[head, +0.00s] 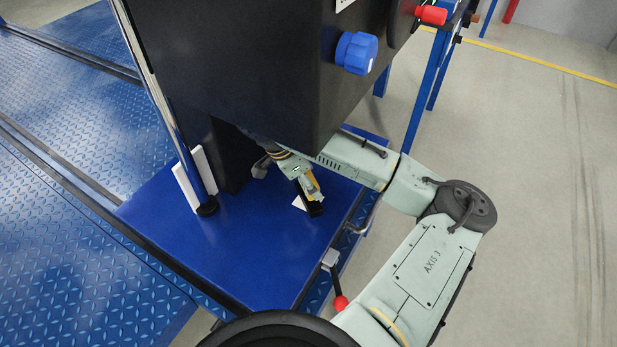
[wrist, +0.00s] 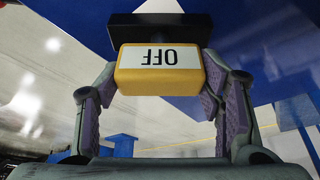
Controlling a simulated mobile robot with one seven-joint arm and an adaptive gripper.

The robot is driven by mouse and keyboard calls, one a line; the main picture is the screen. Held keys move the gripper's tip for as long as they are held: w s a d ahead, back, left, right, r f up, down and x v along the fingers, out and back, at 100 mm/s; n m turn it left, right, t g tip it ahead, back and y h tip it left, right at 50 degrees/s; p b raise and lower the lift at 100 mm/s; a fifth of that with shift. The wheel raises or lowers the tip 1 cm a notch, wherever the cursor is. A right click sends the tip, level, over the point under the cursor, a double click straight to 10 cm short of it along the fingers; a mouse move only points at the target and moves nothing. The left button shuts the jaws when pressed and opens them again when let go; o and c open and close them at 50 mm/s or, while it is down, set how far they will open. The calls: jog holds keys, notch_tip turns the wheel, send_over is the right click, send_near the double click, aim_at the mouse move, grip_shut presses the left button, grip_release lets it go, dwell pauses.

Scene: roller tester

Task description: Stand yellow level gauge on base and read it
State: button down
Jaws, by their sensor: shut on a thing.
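The yellow level gauge (wrist: 122,72) is between my gripper's two fingers (wrist: 160,82) in the wrist view. Its white display reads OFF, upside down in that picture. A black block, wider than the yellow body, adjoins its far end, with blue surface beyond. In the head view the gauge (head: 312,186) is a small yellow patch at my gripper (head: 307,182), with a black piece (head: 314,208) below it, low over the blue base plate (head: 235,255). I cannot tell whether the black piece touches the plate. My gripper is shut on the gauge.
A chrome column (head: 160,95) stands at left beside white strips (head: 186,188). A red-knobbed lever (head: 340,302) is at the plate's front edge. The plate's left part is clear.

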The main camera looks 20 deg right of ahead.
jog(key=shift+c, duration=2.3)
grip_release()
jog(key=shift+a+r, duration=0.1)
jog(key=shift+r, duration=0.3)
jog(key=a, duration=0.4)
jog(key=s+a, duration=0.1)
jog(key=a, duration=0.7)
jog(key=shift+s+a+r+p, duration=0.1)
jog(key=shift+s+r+p, duration=0.15)
jog(key=shift+p, duration=0.05)
